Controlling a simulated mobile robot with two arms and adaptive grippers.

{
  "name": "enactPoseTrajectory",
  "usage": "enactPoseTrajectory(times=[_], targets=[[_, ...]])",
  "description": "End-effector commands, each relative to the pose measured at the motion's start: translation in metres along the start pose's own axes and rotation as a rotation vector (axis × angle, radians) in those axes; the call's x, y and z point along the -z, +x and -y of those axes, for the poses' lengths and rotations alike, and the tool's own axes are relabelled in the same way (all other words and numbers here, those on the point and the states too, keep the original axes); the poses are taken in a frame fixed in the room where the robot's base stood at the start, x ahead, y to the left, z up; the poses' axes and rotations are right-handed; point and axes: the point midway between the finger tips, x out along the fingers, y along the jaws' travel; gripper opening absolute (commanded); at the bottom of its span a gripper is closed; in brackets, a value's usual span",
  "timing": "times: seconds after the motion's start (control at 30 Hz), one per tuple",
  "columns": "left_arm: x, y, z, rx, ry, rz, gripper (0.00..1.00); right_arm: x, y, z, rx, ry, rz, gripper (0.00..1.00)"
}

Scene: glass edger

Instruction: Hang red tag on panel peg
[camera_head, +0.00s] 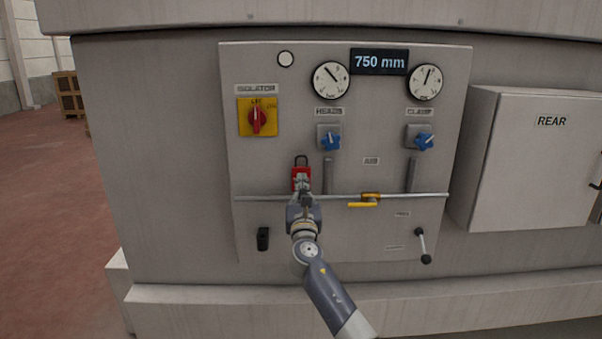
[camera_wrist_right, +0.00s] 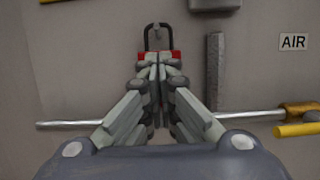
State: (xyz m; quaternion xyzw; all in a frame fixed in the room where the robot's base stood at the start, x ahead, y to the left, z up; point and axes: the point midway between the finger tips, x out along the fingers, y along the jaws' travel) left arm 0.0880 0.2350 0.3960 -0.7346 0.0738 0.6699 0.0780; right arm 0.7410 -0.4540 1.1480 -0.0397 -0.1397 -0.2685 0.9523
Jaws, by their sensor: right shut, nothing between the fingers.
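The red tag (camera_head: 296,173), with a dark loop at its top, is against the grey panel (camera_head: 270,180) below the yellow isolator plate. In the right wrist view the red tag (camera_wrist_right: 175,56) shows only at its upper edges, and a small grey peg (camera_wrist_right: 157,31) appears inside its loop. My right gripper (camera_head: 302,181) is shut and empty, directly in front of the tag, hiding its middle and lower part. The fingertips also show in the right wrist view (camera_wrist_right: 157,60); I cannot tell whether they touch the tag. My left gripper is not in view.
A horizontal pipe (camera_head: 335,196) with a yellow valve lever (camera_head: 362,205) crosses the panel behind my right gripper. The isolator switch (camera_head: 257,118) and blue knobs (camera_head: 330,141) sit above. A black handle (camera_head: 263,239) is at lower left. A grey REAR box (camera_head: 530,165) projects at right.

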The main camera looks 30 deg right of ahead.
Motion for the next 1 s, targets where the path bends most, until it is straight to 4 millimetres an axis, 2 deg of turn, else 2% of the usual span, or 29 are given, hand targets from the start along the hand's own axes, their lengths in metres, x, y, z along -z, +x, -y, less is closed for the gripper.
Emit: enactPoseTrajectory(times=[1.0], targets=[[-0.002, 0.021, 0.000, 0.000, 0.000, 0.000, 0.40, 0.009, 0.029, 0.000, 0.001, 0.001, 0.001, 0.00]])
